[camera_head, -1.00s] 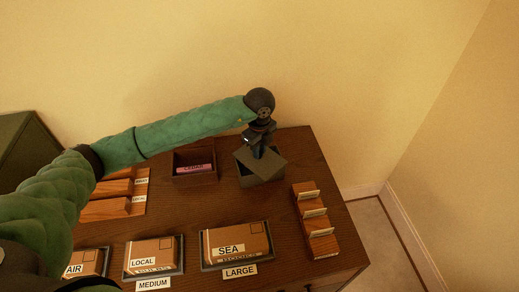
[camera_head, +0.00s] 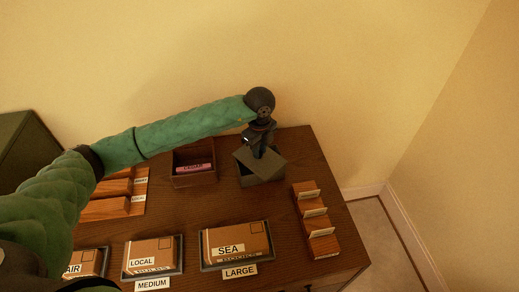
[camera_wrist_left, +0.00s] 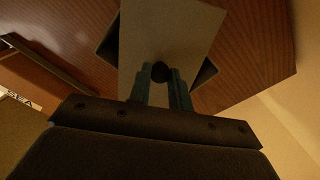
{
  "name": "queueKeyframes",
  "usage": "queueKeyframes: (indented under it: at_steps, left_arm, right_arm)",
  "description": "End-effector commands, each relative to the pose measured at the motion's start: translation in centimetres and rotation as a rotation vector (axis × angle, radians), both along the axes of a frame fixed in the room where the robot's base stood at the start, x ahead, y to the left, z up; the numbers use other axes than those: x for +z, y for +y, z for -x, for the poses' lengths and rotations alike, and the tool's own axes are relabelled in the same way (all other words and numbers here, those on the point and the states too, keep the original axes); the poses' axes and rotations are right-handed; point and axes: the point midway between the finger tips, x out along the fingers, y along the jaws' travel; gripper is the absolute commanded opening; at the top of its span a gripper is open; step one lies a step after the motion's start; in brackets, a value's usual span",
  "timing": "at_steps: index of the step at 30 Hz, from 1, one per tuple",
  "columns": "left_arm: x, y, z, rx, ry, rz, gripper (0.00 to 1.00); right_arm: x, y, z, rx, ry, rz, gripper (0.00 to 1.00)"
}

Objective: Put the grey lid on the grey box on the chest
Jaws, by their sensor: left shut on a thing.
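The grey box (camera_head: 262,181) stands on the dark wooden chest (camera_head: 183,218), towards its back right. The grey lid (camera_head: 270,164) lies over the top of the box, turned askew to it, so box corners show past the lid's edges in the left wrist view. My left gripper (camera_head: 259,152) is above the lid, shut on its dark round knob (camera_wrist_left: 160,72). The lid (camera_wrist_left: 165,35) fills the middle of the left wrist view. I cannot tell whether the lid touches the rim. My right gripper is not in view.
An open dark box (camera_head: 194,179) with a pink labelled card stands left of the grey box. A wooden card rack (camera_head: 315,222) stands to the right. Parcels in trays, including the SEA parcel (camera_head: 236,240), line the front. Walls rise behind and right.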

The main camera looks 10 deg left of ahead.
Motion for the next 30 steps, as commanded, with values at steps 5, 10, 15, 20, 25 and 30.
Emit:
queueKeyframes:
  at_steps: [5, 10, 15, 20, 25, 30]
  left_arm:
    - [0.02, -0.01, -0.01, 0.0, 0.0, 0.0, 0.0]
    - [0.03, -0.02, -0.01, 0.0, -0.001, 0.001, 0.0]
    - [0.02, -0.02, -0.01, 0.0, -0.001, 0.001, 0.36]
    - [0.02, -0.01, -0.02, 0.0, -0.001, 0.001, 0.45]
    - [0.01, -0.01, -0.01, 0.0, -0.001, 0.001, 0.59]
    - [0.01, -0.01, 0.0, 0.0, -0.001, 0.001, 0.67]
  right_arm:
    - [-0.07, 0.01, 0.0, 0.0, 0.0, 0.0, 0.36]
    - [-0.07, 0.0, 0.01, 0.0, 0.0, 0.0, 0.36]
    - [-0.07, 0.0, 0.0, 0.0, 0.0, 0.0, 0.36]
    - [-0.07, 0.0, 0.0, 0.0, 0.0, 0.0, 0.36]
    - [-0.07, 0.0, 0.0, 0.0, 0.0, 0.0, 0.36]
    - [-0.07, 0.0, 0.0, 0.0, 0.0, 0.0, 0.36]
